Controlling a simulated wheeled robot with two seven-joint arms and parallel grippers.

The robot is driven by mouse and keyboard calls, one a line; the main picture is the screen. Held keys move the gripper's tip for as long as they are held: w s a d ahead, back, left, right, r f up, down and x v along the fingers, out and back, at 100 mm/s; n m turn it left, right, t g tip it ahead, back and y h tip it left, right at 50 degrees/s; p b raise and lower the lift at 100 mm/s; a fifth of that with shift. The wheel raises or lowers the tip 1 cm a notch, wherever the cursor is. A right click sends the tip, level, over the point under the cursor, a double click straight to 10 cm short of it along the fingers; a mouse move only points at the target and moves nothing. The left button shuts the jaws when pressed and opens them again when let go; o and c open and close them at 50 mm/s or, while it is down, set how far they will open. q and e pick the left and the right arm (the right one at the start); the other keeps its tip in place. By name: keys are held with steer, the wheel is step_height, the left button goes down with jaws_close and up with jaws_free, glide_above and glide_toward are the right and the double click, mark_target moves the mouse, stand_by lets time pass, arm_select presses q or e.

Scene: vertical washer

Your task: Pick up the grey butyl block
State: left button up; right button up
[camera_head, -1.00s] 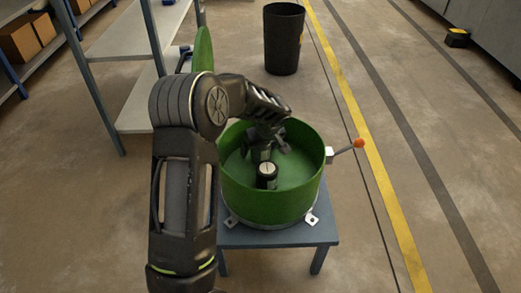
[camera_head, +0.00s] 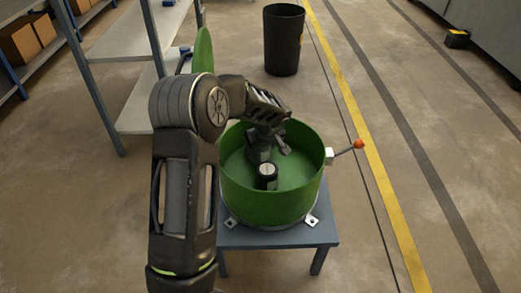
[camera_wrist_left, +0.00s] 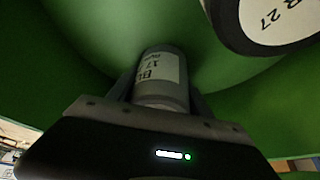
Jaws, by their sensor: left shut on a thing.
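My left arm reaches from the left into the round green washer tub (camera_head: 232,190). My left gripper (camera_head: 268,143) is inside the tub in the head view, behind a black cylinder with a white top. In the left wrist view my left gripper (camera_wrist_left: 163,95) is shut on a grey cylindrical block (camera_wrist_left: 165,68) with a white label, partly readable as "BU". The block's lower part is hidden by the gripper. I cannot tell whether the block touches the tub floor. My right gripper is not in view.
The black cylinder (camera_head: 267,183) stands in the tub close to my gripper; its white top reads "R 27" in the left wrist view (camera_wrist_left: 276,22). The tub stands on a small blue-grey table (camera_head: 275,238). An orange-knobbed lever (camera_head: 358,145) sticks out right. A black bin (camera_head: 284,40) stands behind.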

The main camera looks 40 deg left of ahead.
arm_select(q)
steer(key=c, duration=0.6)
steer(key=shift+r, duration=0.1)
steer(key=shift+c, duration=0.2)
step_height(320, 180, up, 10)
steer(key=p, duration=0.3)
steer(key=shift+p, duration=0.4)
